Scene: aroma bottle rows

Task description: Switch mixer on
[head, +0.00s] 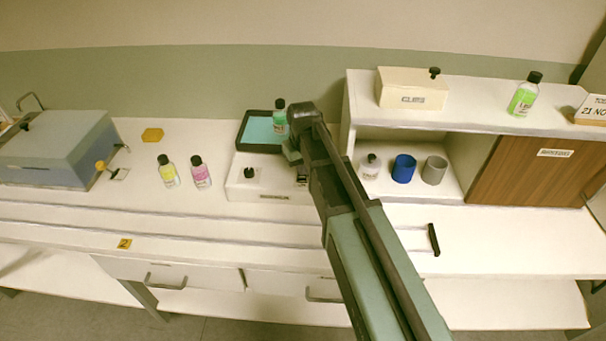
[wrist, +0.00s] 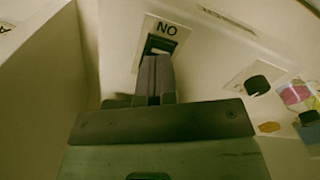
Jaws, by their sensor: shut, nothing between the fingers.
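The mixer (head: 262,187) is a low white box on the bench with a black knob (head: 249,172) and a small dark switch (head: 302,180) at its right end. In the wrist view the switch (wrist: 160,44) sits in a white plate whose lettering reads as "NO" in this view. My gripper (wrist: 154,62) is shut and empty. Its fingertips overlap the lower part of the switch in the wrist view; I cannot tell whether they touch it. The black knob (wrist: 257,86) is to the right there. In the head view my arm hides most of the gripper.
A teal tray (head: 243,132) with a green bottle (head: 280,118) is behind the mixer. A yellow bottle (head: 167,172) and a pink bottle (head: 201,173) stand to its left. A shelf unit (head: 420,117) with a blue cup (head: 403,168) stands close on the right.

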